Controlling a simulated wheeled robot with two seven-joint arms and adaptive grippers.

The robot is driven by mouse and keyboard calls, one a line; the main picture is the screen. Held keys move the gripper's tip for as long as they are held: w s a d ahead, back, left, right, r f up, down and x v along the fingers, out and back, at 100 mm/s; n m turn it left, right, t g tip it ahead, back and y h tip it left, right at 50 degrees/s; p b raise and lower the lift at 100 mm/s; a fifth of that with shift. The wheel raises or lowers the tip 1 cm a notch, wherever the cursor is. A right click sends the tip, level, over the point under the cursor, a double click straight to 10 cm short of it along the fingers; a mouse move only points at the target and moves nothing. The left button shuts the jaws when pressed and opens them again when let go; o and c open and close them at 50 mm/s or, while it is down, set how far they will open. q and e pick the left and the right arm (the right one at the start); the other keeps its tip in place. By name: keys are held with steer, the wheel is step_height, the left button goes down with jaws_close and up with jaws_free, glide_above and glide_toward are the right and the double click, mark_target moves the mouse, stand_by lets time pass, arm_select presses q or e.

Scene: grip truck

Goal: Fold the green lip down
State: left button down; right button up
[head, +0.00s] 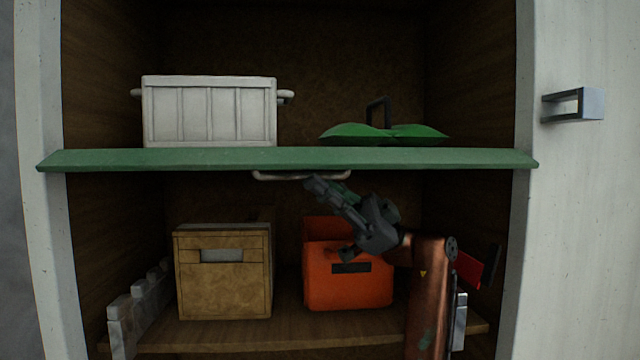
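The green lip (200,159) runs across the front of the upper shelf as a long flat strip, spanning the opening and overlapping the white frame on both sides. A pale metal handle (275,177) hangs under its lower edge near the middle. My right gripper (318,187) comes up from the lower right, with its dark fingertips at the right part of the handle, just below the lip. The fingers overlap in this view, so I cannot tell whether they are open or shut, or whether they touch the handle. My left gripper is not in view.
A white ribbed crate (208,112) and a green bag-like item (385,133) with a dark handle sit above the lip. Below stand a tan box (224,275) and an orange bin (345,280), the bin partly behind my arm. A white door with a handle (573,105) is at right.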

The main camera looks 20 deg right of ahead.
steer(key=shift+o, duration=0.8)
